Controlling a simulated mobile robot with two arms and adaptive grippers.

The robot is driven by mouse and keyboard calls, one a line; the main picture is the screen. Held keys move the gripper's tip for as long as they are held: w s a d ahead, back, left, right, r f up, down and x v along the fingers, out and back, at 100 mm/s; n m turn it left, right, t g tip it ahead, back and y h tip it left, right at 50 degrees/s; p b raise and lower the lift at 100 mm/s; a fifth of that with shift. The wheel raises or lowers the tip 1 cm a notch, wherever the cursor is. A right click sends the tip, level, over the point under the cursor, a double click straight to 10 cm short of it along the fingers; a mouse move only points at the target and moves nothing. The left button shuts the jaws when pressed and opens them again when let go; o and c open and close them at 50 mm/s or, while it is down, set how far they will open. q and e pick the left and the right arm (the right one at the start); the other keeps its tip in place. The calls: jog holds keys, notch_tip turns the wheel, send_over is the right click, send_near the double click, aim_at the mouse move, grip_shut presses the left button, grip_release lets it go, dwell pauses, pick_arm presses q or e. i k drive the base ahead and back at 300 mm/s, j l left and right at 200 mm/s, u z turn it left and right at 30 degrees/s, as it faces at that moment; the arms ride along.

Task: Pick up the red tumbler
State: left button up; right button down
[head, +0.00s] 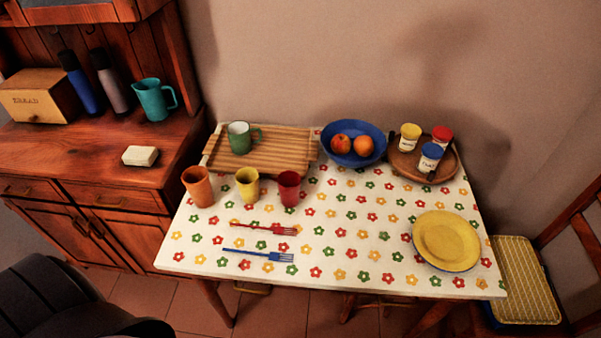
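The red tumbler (289,188) stands upright on the flowered tablecloth, at the left part of the table. It is the right-hand one of three tumblers in a row. The yellow tumbler (247,185) stands just left of it, and the larger orange tumbler (198,187) stands at the far left. Neither of my grippers shows in the head view. A dark rounded part at the lower left seems to be mine.
Behind the tumblers is a striped wooden board (272,148) with a green mug (240,138). A blue fruit bowl (353,157) and a round tray (402,167) with jars stand at the back. A red fork (264,229), blue fork (258,254) and yellow plate (446,241) lie in front.

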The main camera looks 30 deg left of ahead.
aim_at(288, 182)
jog(key=u, duration=1.2)
